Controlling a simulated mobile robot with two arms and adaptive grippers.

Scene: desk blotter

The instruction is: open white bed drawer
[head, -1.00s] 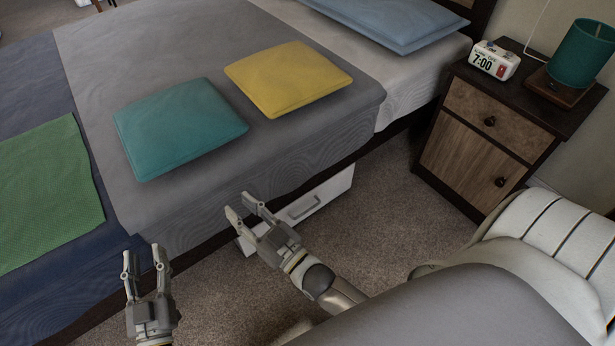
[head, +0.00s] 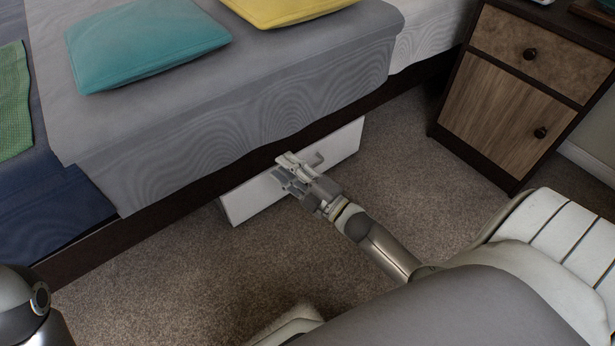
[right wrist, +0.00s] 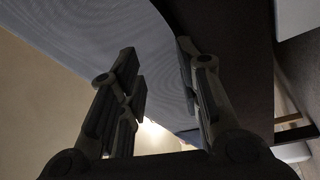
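The white bed drawer (head: 248,203) sits low under the side of the bed, its front facing the carpet. How far the drawer is out is unclear. My left gripper is outside the views.
The grey-covered bed (head: 250,110) overhangs the drawer, with a dark frame rail (head: 130,232) along its side. A wooden nightstand (head: 508,113) stands at the right. Teal (head: 145,42) and yellow pillows (head: 285,8) lie on the bed. Carpet (head: 180,290) in front is clear.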

